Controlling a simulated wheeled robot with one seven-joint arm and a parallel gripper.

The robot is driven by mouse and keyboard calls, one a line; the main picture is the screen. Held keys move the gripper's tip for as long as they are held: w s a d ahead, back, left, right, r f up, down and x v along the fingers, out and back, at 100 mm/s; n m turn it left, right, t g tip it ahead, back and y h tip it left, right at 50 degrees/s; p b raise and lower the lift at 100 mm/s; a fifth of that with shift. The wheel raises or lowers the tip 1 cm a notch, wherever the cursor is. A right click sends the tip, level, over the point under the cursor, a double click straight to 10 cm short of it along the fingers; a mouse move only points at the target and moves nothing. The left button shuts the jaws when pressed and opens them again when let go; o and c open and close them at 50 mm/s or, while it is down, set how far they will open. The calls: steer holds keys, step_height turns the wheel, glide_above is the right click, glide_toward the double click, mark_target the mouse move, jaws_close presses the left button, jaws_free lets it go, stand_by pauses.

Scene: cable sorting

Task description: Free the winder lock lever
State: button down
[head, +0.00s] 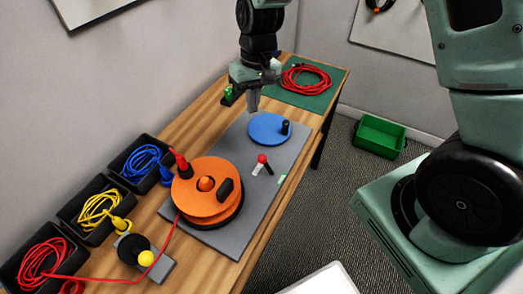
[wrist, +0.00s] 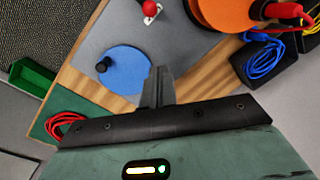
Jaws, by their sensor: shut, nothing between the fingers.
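The red-knobbed lever (head: 262,159) stands on the grey base plate (head: 222,150), between the orange winder drum (head: 205,205) and the blue disc (head: 265,126). Its red knob (wrist: 149,8) shows at the top edge of the wrist view, over a white base. The orange drum bears a dark handle and a round orange knob. The blue disc has an upright black peg (head: 286,128) and also shows in the wrist view (wrist: 125,73). My gripper (head: 253,106) is shut and empty, pointing down above the table near the blue disc, apart from the lever. Its fingers (wrist: 158,75) are together.
Black bins hold blue (head: 142,160), yellow (head: 97,209) and red (head: 40,255) cables along the left. A red cable runs to the drum. A yellow-knobbed device (head: 146,258) stands in front. A red coil (head: 305,78) lies on a green mat. A green crate (head: 379,136) is on the floor.

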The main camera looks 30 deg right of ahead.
mark_target(266, 166)
steer(key=shift+w+d+f, duration=0.15)
steer(key=shift+d+f, duration=0.05)
steer(key=shift+f, duration=0.05)
steer(key=f, duration=0.3)
steer(key=f+p, duration=0.1)
steer(key=f, duration=0.2)
steer(key=a+f, duration=0.1)
steer(key=f, duration=0.2)
steer(key=shift+s+a+f+p, duration=0.1)
steer(key=shift+s+f+p, duration=0.05)
steer(key=shift+s+p, duration=0.2)
steer(key=s, duration=0.1)
steer(key=s+f+p, duration=0.1)
steer(key=s, duration=0.1)
steer(key=shift+s+f, duration=0.1)
steer(key=shift+s, duration=0.35)
